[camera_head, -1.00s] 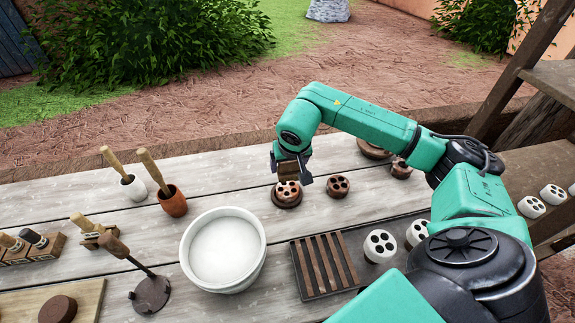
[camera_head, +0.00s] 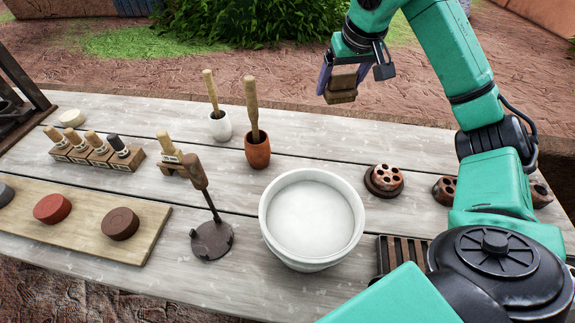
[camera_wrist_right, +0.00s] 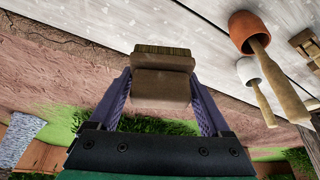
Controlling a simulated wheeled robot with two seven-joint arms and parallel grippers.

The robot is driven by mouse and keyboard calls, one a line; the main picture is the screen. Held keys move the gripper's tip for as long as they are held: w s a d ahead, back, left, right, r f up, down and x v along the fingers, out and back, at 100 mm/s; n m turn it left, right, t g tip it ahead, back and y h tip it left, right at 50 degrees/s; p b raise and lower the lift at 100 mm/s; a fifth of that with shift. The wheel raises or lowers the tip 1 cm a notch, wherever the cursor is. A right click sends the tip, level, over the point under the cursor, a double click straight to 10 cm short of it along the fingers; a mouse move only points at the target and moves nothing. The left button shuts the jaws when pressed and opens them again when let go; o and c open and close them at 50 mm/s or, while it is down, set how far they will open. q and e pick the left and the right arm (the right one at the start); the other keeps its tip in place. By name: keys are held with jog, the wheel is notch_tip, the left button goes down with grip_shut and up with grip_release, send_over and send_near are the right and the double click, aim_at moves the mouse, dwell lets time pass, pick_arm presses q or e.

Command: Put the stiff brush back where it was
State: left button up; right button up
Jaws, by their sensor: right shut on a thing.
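My right gripper (camera_head: 352,75) is raised past the table's far edge and is shut on the stiff brush (camera_head: 341,90), a brown wooden block. In the right wrist view the brush (camera_wrist_right: 162,80) sits between the two fingers, with its short bristles pointing away from the palm. The brush is in the air, clear of the table. My left gripper is not in view. Where the brush stood before cannot be told from these frames.
A white bowl (camera_head: 313,218) stands mid-table. Left of it are an orange cup (camera_head: 257,152), a white cup (camera_head: 220,127), a tool on a dark disc (camera_head: 212,241) and a stamp rack (camera_head: 100,155). A perforated brown piece (camera_head: 384,179) stands right. The far-edge planks (camera_head: 320,135) are clear.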

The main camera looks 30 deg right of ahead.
jog(key=shift+a+f, duration=0.1)
jog(key=shift+f, duration=0.15)
jog(key=b, duration=0.2)
send_over(327, 153)
jog(key=s, duration=0.2)
notch_tip(327, 153, down, 5)
jog(key=shift+a, duration=0.15)
jog(key=f+b, duration=0.1)
jog(key=f, duration=0.5)
jog(key=f+b, duration=0.1)
jog(key=f, duration=0.6)
jog(key=shift+w+a+f, duration=0.15)
jog(key=shift+w+f, duration=0.05)
jog(key=shift+f, duration=0.2)
jog(key=shift+f+b, duration=0.2)
jog(key=shift+b, duration=0.15)
jog(key=o, duration=1)
jog(key=shift+r, duration=0.15)
jog(key=shift+r, duration=0.3)
jog(key=v, duration=1.1)
jog(key=shift+s+r+p, duration=0.2)
jog(key=shift+s+p, duration=0.05)
jog(key=shift+p, duration=0.15)
